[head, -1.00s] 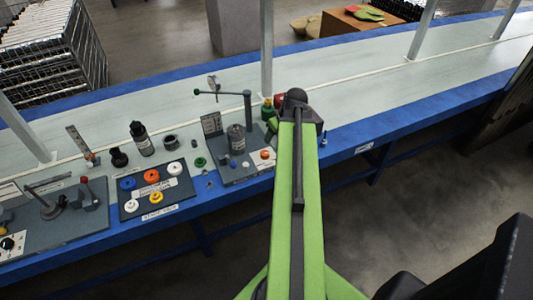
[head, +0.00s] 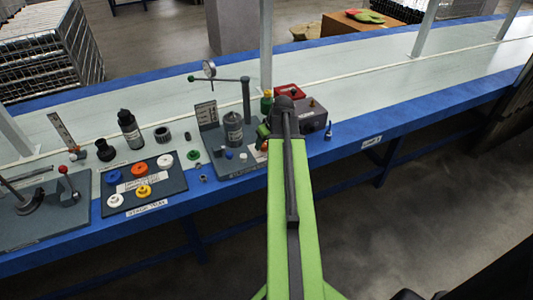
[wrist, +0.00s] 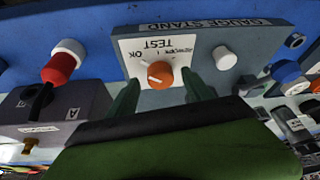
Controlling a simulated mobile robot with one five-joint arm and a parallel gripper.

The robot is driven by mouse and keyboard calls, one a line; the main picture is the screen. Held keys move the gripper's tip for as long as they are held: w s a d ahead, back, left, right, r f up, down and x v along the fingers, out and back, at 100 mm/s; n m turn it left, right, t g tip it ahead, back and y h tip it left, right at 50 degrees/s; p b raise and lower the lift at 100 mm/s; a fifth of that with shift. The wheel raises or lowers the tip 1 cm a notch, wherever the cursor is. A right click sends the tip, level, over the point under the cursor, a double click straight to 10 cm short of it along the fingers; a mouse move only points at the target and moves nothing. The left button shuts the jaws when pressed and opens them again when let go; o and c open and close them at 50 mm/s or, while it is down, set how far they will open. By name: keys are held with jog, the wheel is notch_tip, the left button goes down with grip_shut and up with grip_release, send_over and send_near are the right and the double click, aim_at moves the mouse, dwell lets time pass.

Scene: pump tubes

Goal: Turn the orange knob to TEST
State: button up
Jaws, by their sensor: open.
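The orange knob (wrist: 160,74) sits on a white label plate (wrist: 130,48) with OK and TEST printed on it, upside down in the wrist view. The plate is on the grey gauge stand (wrist: 245,35). My gripper (wrist: 160,78) is open, with one green finger on each side of the knob; I cannot tell whether they touch it. The knob's pointing direction is too small to read surely. In the head view, the knob (head: 264,146) is at the gauge stand's (head: 216,150) right end, partly hidden by my arm, which also hides most of the gripper.
A white button (wrist: 224,58) is right of the knob. A grey box (wrist: 60,115) and a red-and-white part (wrist: 62,62) are close on the left. The stage tray (head: 143,185) holds several coloured caps. The bench (head: 400,85) is clear toward the right.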

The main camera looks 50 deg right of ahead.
jog(key=shift+x, duration=0.8)
jog(key=shift+r, duration=0.1)
